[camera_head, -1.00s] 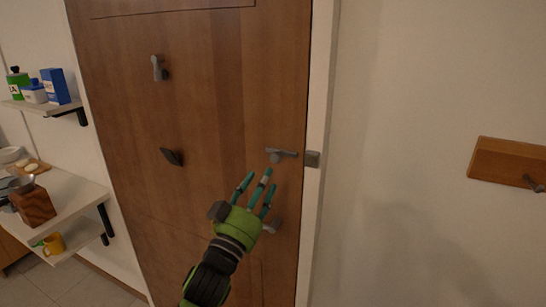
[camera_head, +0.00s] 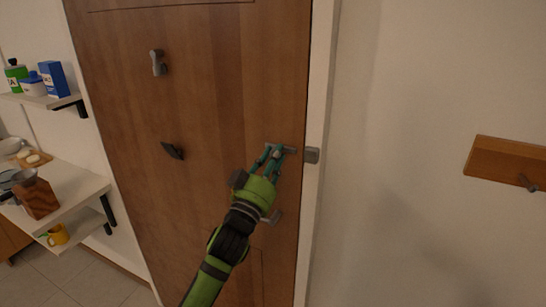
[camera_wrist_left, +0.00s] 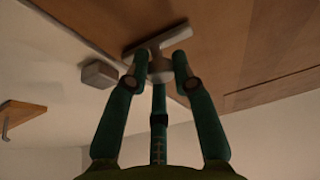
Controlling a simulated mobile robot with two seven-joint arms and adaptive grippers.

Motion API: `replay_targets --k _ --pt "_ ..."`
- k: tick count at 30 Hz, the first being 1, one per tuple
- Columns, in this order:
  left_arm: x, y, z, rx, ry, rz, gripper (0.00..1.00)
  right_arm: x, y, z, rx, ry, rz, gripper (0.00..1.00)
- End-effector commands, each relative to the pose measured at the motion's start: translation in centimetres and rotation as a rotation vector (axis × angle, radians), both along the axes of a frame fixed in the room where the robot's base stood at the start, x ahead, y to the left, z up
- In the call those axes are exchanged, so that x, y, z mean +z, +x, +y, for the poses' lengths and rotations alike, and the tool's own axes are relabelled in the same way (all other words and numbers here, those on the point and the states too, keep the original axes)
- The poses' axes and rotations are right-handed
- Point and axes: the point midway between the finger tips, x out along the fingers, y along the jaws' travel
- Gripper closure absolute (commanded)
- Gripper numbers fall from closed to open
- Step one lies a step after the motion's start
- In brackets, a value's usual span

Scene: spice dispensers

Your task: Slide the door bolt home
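The grey door bolt (camera_head: 291,150) sits on the brown wooden door, near its right edge. Its grey catch block (camera_head: 312,155) is on the white frame just to the right, with a small gap between bar and block. In the left wrist view the bolt bar (camera_wrist_left: 155,40) and the catch block (camera_wrist_left: 99,74) also stand apart. My left gripper (camera_head: 272,153) has its green fingers drawn together around the bolt's round knob (camera_wrist_left: 160,68). The fingertips hide part of the knob. My right gripper is not in view.
A grey lever handle (camera_head: 275,217) is just below my left gripper. A dark knob (camera_head: 172,150) and a grey fitting (camera_head: 158,63) are on the door's left. Shelves (camera_head: 75,200) with kitchen items stand left. A wooden rack (camera_head: 508,163) hangs on the otherwise bare right wall.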

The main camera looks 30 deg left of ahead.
Motion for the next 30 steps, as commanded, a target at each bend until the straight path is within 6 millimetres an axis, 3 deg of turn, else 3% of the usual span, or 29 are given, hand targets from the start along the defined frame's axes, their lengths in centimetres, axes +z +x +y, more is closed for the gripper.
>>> replay_targets --k 7,16,25,26,27,30 --pt "0.4 -0.1 -0.1 0.000 0.001 -0.010 1.00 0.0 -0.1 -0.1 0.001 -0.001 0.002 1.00" --pt "0.5 0.1 -3.8 -0.002 -0.003 -0.012 1.00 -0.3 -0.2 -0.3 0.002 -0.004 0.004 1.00" --pt "0.7 0.1 -4.2 -0.005 0.001 -0.016 1.00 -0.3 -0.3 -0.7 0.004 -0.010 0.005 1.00" --pt "0.7 0.1 -4.2 -0.005 0.001 -0.017 0.63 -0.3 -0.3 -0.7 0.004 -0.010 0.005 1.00" --pt "0.7 0.1 -4.2 -0.005 0.001 -0.016 0.52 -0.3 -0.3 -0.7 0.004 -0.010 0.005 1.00" --pt "0.5 0.1 -4.1 -0.004 0.000 -0.013 0.52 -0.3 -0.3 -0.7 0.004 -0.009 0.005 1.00"
